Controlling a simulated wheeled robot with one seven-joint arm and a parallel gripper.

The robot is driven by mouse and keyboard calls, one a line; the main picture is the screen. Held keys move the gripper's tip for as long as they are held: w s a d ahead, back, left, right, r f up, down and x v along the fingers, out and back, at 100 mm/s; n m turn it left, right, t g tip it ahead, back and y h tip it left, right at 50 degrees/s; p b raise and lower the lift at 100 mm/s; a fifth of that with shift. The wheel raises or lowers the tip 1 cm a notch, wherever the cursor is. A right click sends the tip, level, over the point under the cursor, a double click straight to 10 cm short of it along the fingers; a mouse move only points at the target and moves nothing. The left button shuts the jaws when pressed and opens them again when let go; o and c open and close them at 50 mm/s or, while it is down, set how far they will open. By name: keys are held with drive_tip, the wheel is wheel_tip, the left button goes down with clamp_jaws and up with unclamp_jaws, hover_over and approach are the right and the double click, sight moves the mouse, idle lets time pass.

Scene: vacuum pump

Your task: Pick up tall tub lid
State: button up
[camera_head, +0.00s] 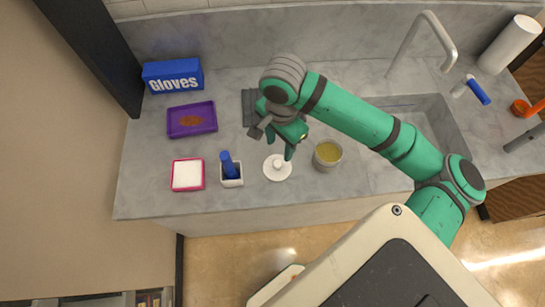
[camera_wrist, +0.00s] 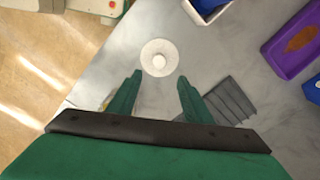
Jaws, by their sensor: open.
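The lid (camera_head: 277,168) is a white round disc with a small knob in its middle, lying flat on the grey counter near its front edge. It also shows in the wrist view (camera_wrist: 159,58), just beyond my fingertips and between their lines. My gripper (camera_head: 288,150) is above and slightly behind the lid in the head view, open and empty; in the wrist view its two green fingers (camera_wrist: 158,84) stand apart. The grey tub (camera_head: 327,155) with yellow contents stands to the right of the lid, without a cover.
A white holder with a blue item (camera_head: 231,173) stands just left of the lid. A pink-rimmed white tray (camera_head: 187,175), a purple tray (camera_head: 191,120) and a blue Gloves box (camera_head: 173,76) are farther left. A dark ridged pad (camera_wrist: 229,101) lies near my gripper. The sink (camera_head: 440,118) is right.

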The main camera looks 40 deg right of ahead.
hover_over(279, 162)
drive_tip(key=f, duration=0.4)
drive_tip(key=shift+w+d+f, duration=0.1)
drive_tip(key=shift+w+f, duration=0.1)
drive_tip(key=shift+w, duration=0.15)
drive_tip(key=shift+s+f, duration=0.15)
drive_tip(key=shift+f, duration=1.05)
drive_tip(key=shift+s+f, duration=0.15)
drive_tip(key=shift+f, duration=1)
drive_tip(key=shift+c, duration=0.4)
drive_tip(key=c, duration=1)
